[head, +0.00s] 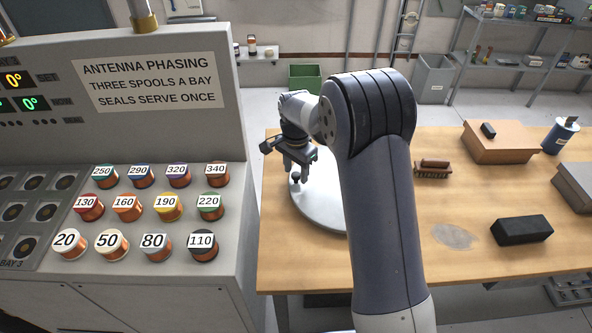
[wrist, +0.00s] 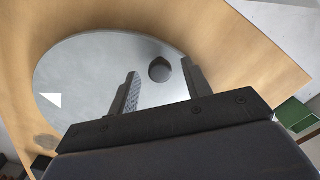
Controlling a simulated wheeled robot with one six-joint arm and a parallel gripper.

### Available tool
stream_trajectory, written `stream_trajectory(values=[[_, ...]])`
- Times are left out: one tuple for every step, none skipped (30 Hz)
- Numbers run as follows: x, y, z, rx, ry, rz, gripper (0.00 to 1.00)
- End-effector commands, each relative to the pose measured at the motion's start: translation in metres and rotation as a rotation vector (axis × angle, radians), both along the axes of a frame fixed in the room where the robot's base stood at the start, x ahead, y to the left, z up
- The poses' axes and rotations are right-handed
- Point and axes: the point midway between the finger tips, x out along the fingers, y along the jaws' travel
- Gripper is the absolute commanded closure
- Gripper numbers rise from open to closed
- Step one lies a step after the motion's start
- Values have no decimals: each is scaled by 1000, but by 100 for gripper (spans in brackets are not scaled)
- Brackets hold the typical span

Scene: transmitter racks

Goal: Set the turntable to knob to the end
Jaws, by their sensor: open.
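The turntable is a round grey metal disc (head: 321,207) on the wooden table, partly hidden behind my arm in the head view. It fills much of the wrist view (wrist: 90,75). A black round knob (wrist: 159,69) stands on the disc near its edge, and a white triangle mark (wrist: 51,100) shows at the disc's left edge in the wrist view. My gripper (head: 297,168) is over the disc, pointing down. In the wrist view its two fingers are apart (wrist: 160,77), with the knob seen between their tips. Whether the fingers touch the knob cannot be told.
A console with labelled wire spools (head: 141,207) stands left of the table (head: 390,245). On the table's right are a black block (head: 522,230), a brown box (head: 497,143), a brush-like item (head: 433,169) and a blue can (head: 560,137). The table's front middle is clear.

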Motion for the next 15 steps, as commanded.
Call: stream_trajectory(values=[[1, 0, 6, 1, -2, 0, 53], [1, 0, 11, 1, -4, 0, 53], [1, 0, 18, 1, -6, 0, 53], [1, 0, 23, 1, -6, 0, 53], [1, 0, 29, 2, -6, 0, 53], [1, 0, 38, 2, -6, 0, 53], [1, 0, 44, 2, -6, 0, 53], [1, 0, 51, 1, -6, 0, 53], [1, 0, 59, 2, -6, 0, 53], [1, 0, 65, 2, -6, 0, 53], [1, 0, 70, 1, -6, 0, 53], [1, 0, 77, 1, -6, 0, 53], [1, 0, 82, 1, -5, 0, 53], [1, 0, 86, 1, -4, 0, 53], [1, 0, 91, 1, -4, 0, 53]])
